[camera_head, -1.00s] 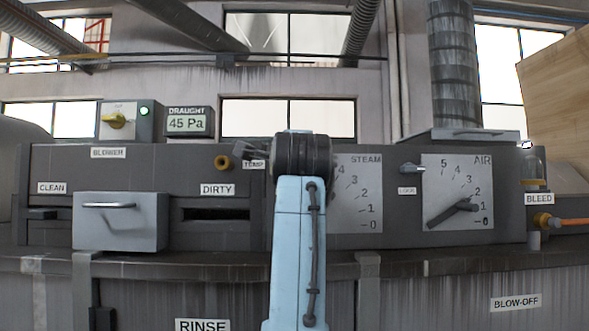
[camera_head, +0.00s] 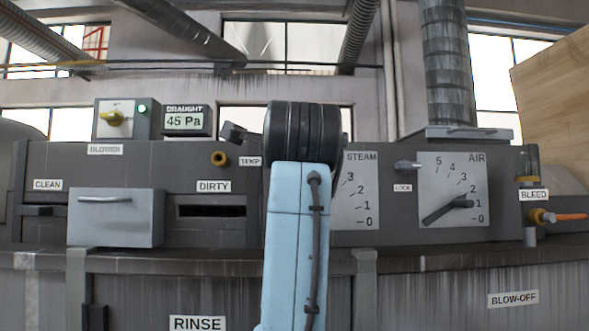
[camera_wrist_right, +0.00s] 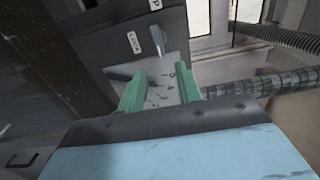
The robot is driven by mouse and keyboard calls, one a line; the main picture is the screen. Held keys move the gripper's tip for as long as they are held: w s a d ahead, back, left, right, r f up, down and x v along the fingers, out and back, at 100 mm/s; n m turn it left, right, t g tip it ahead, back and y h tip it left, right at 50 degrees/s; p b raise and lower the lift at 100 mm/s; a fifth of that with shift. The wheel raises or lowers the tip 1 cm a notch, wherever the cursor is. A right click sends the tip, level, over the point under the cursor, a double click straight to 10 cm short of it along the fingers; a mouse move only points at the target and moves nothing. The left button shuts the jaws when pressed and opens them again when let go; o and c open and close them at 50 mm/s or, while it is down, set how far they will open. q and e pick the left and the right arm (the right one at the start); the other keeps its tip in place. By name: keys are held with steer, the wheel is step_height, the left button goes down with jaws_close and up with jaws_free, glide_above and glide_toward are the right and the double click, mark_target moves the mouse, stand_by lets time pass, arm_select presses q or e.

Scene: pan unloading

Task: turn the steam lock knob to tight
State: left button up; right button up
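In the right wrist view, the steam lock knob (camera_wrist_right: 157,38) is a small pale lever beside a LOCK label (camera_wrist_right: 135,43), above the steam dial plate (camera_wrist_right: 150,72). A grey pointer (camera_wrist_right: 117,74) shows at the plate's edge. My right gripper (camera_wrist_right: 160,86) has two green fingers, spread apart with nothing held between them. They stand in front of the plate, below the lock knob in the picture and apart from it. In the head view, my light blue arm hides the steam lock and the left part of the steam dial (camera_head: 362,190). My left gripper is not in view.
The air dial (camera_head: 453,170), its pointer and its own lock knob (camera_head: 407,166) are right of my arm. A drawer (camera_head: 115,222) juts out at left. A yellow TEMP fitting (camera_head: 220,158) and an orange-handled bleed valve (camera_head: 545,217) stick out from the panel.

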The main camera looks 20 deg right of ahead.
steer(key=b+v, duration=0.1)
steer(key=v, duration=0.4)
steer(key=shift+s+a, duration=0.1)
steer(key=shift+s, duration=0.25)
